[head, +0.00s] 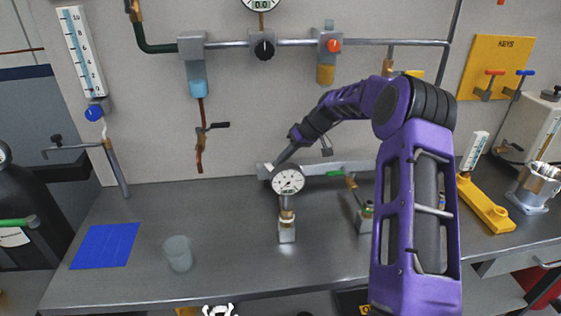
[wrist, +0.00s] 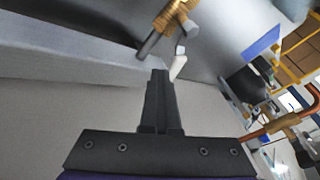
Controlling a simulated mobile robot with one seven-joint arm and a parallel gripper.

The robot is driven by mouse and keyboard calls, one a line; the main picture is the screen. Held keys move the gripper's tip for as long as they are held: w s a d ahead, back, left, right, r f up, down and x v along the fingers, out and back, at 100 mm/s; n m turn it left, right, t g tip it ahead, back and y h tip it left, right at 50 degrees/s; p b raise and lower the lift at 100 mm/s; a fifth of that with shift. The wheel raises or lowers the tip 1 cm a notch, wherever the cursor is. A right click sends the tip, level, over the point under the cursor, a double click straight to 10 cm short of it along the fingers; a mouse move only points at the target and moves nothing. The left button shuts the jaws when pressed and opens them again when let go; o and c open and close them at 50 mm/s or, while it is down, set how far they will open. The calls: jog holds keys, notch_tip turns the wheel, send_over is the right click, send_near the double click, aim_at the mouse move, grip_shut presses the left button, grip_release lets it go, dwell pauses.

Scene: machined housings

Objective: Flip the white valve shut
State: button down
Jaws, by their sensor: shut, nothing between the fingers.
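In the wrist view, a white valve handle (wrist: 178,66) shows just beyond and to the right of my fingertips. It joins a brass valve body (wrist: 166,20) with grey metal fittings. My gripper (wrist: 160,73) is shut and empty, with its fingers together and their tips close to the handle. I cannot tell whether they touch it. In the head view, my gripper (head: 274,164) reaches down to the left behind the round pressure gauge (head: 288,181). The gauge hides much of the area around the fingertips, and the white handle is not clearly visible there.
The gauge stands on a small block on the grey bench (head: 225,265). A green-handled valve (head: 335,174) is to its right. A clear cup (head: 178,253) and a blue mat (head: 105,246) are on the left. Wall pipes with a black knob (head: 264,50) run above.

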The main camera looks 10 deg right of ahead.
aim_at(269, 166)
jog(key=shift+w+a+n+g, duration=0.1)
jog(key=shift+a+n+g, duration=0.45)
jog(key=shift+n, duration=0.25)
jog(key=shift+a, duration=0.75)
jog(key=shift+a+n+g, duration=0.45)
jog(key=shift+n, duration=0.35)
jog(key=shift+s+a, duration=0.2)
jog(key=shift+s+a+n+g, duration=0.25)
jog(key=shift+s+a+n, duration=0.15)
jog(key=shift+a, duration=0.25)
jog(key=shift+s+a+n+g, duration=0.3)
jog(key=shift+s+a, duration=0.2)
jog(key=shift+a, duration=0.1)
jog(key=shift+s, duration=0.1)
notch_tip(269, 166, up, 10)
jog(key=shift+p, duration=0.4)
